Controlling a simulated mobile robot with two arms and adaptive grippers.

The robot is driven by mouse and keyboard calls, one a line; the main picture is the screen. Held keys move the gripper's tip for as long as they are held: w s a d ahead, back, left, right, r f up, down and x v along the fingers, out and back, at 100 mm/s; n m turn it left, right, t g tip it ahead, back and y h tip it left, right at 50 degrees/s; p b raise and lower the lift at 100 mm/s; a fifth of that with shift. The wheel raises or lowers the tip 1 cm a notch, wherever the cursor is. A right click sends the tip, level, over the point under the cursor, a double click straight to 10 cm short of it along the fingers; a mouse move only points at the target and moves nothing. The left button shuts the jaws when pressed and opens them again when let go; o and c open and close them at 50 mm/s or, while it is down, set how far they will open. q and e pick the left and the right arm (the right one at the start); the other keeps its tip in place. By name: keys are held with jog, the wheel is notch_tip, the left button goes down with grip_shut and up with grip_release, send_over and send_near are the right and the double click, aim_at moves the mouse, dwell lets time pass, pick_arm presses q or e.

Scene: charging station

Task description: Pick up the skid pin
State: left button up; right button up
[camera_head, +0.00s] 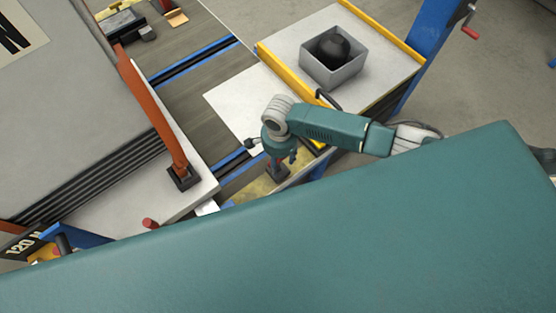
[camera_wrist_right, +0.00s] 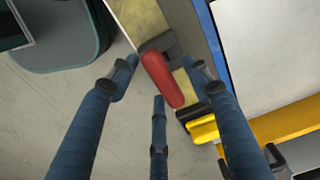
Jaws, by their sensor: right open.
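The skid pin appears to be the red rounded bar (camera_wrist_right: 161,78) in the middle of the right wrist view. It sits by a dark holder on a yellowish strip. In the head view a little of its red (camera_head: 276,162) shows above a dark square base, mostly hidden by my gripper. My right gripper (camera_wrist_right: 163,84) is open, with two blue fingers on either side of the pin and a third below it; I cannot tell whether any finger touches it. In the head view the right gripper (camera_head: 280,155) points down over the base. My left gripper is not in view.
An orange-red bar (camera_head: 150,110) stands in a dark socket beside a large grey block (camera_head: 60,110). A grey open box (camera_head: 333,70) with a dark round object sits on a yellow-edged table (camera_head: 280,38). A yellow part (camera_wrist_right: 202,130) lies close to the pin.

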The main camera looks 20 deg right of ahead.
jog(key=shift+f, duration=0.35)
grip_shut()
jog(key=shift+r, duration=0.1)
